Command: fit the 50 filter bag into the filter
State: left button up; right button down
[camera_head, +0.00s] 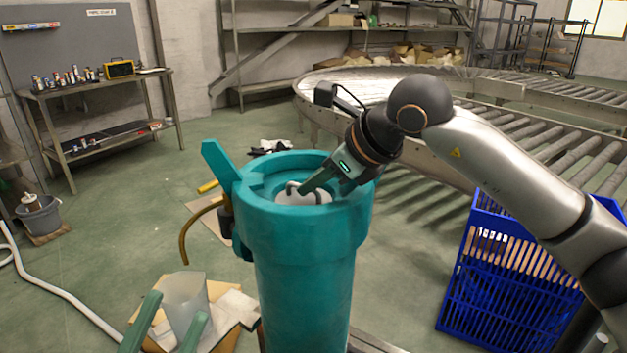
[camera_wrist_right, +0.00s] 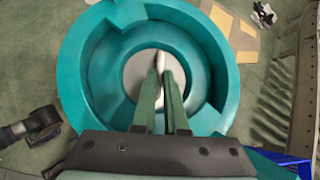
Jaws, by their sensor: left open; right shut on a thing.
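The teal filter (camera_head: 310,265) is a tall round housing with an open top, standing in the middle of the head view. Its stepped rim (camera_wrist_right: 75,75) fills much of the right wrist view. A pale grey-white filter bag top (camera_head: 318,197) with a looped handle sits inside the opening; its number is not readable. My right gripper (camera_head: 305,188) reaches down into the opening and is shut on the white handle (camera_wrist_right: 159,61) of the bag. The bag's lower part is hidden by the housing. My left gripper (camera_head: 172,322) is open and empty at the lower left, apart from the filter.
A blue slatted crate (camera_head: 500,290) is at the right, beneath my right arm. A roller conveyor (camera_head: 545,140) lies behind. A lever (camera_head: 217,160) sticks up from the filter's left side.

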jog(key=shift+f, duration=0.15)
jog(key=shift+f+b, duration=0.9)
jog(key=shift+f, duration=0.05)
jog(key=c, duration=0.9)
grip_release()
jog(key=shift+f, duration=0.1)
jog(key=shift+s, duration=0.1)
jog(key=p+v, duration=0.2)
jog(key=v, duration=1)
jog(key=shift+s+d+r, duration=0.1)
jog(key=shift+d+r, duration=0.05)
jog(key=shift+r, duration=0.2)
jog(key=shift+s, duration=0.1)
